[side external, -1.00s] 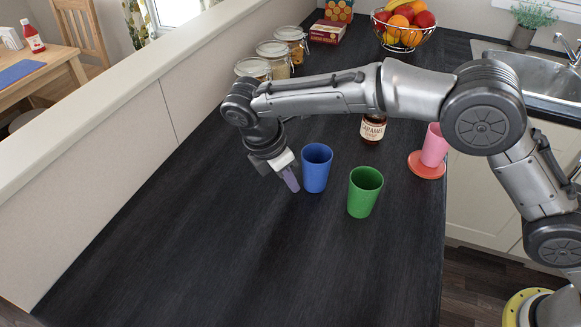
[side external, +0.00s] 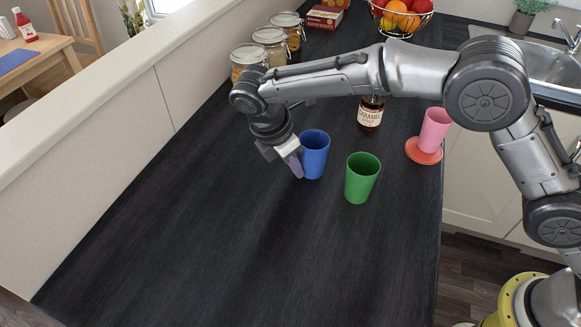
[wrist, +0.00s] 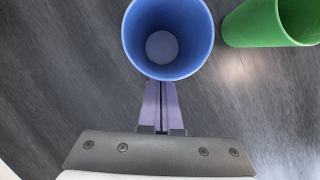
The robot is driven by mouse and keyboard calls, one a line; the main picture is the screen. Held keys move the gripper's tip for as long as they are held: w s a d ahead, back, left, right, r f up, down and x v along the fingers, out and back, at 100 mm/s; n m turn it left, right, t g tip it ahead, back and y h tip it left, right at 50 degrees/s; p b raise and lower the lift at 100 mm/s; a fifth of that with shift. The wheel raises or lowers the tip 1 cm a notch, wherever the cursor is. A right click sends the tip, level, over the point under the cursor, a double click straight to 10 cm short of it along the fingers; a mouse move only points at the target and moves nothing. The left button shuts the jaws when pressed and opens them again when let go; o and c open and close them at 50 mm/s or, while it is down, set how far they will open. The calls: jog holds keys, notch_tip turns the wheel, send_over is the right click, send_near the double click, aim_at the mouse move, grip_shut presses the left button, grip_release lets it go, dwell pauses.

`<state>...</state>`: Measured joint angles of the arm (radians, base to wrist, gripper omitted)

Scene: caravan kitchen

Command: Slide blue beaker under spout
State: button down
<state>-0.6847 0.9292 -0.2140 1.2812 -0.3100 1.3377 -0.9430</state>
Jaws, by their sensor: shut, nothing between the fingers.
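The blue beaker (side external: 315,156) stands upright and empty on the dark worktop, just left of the green beaker (side external: 362,179). My gripper (side external: 297,167) is shut and empty, low at the left side of the blue beaker. In the wrist view, the shut fingertips (wrist: 160,86) reach the near wall of the blue beaker (wrist: 185,62); they look to be touching it or very close. The green beaker also shows at the upper right of the wrist view (wrist: 262,24). I cannot make out a spout in either view.
A caramel bottle (side external: 370,115) stands behind the beakers. A pink cup (side external: 434,131) sits on a red coaster (side external: 424,157) near the right edge. Several glass jars (side external: 270,40) line the low wall. The front worktop (side external: 240,260) is clear.

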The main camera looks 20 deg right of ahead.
jog(key=shift+w+d, duration=0.4)
jog(key=shift+d, duration=1.95)
jog(key=shift+w+d, duration=0.35)
jog(key=shift+d, duration=1.95)
jog(key=shift+w+d, duration=0.4)
jog(key=shift+d, duration=1.95)
jog(key=shift+a, duration=0.15)
jog(key=shift+s+a, duration=0.15)
jog(key=shift+a, duration=0.55)
jog(key=shift+s+a, duration=0.1)
jog(key=shift+a, duration=0.6)
notch_tip(320, 180, up, 10)
